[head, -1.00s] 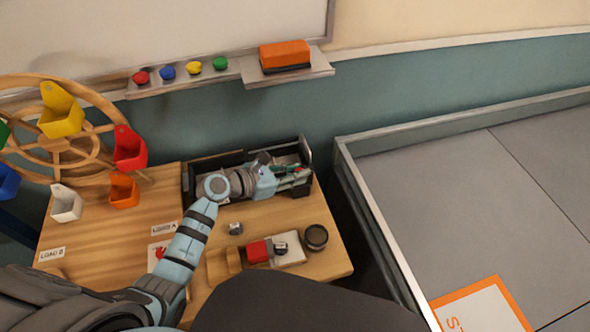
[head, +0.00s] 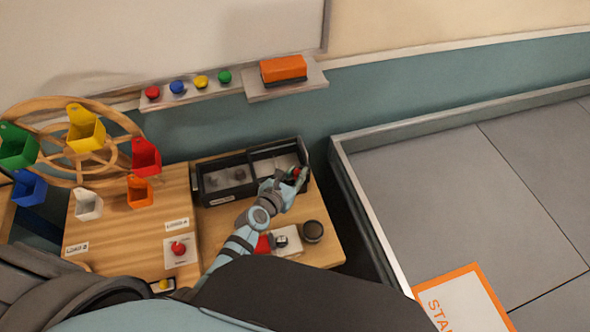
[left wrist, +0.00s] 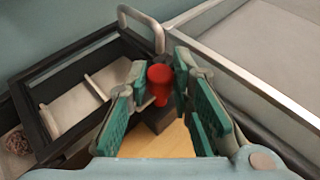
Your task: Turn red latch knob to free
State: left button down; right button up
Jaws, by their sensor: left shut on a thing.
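The red latch knob (left wrist: 160,84) is an upright red cylinder at the right end of a black-framed tray. It shows between my left gripper's green-padded fingers (left wrist: 161,76) in the left wrist view. My left gripper (head: 294,177) is shut on the knob, which shows only as a small red patch in the head view (head: 297,172). Its foot and a dark block below it are partly hidden by the fingers. My right gripper is not in view.
The black tray (head: 202,183) stands at the back of the wooden table. A metal handle (left wrist: 140,20) rises beside the knob. A dark round jar (head: 313,231) and another red knob on a white plate (head: 178,248) stand in front. A wheel with coloured buckets (head: 89,158) is left.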

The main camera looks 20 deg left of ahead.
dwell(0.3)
pick_arm(q)
jog(key=c, duration=1.4)
grip_release()
jog(key=shift+s, duration=0.15)
jog(key=v, duration=1.1)
jog(key=shift+s+a+r, duration=0.15)
jog(key=shift+s+r, duration=0.1)
jog(key=shift+s, duration=0.1)
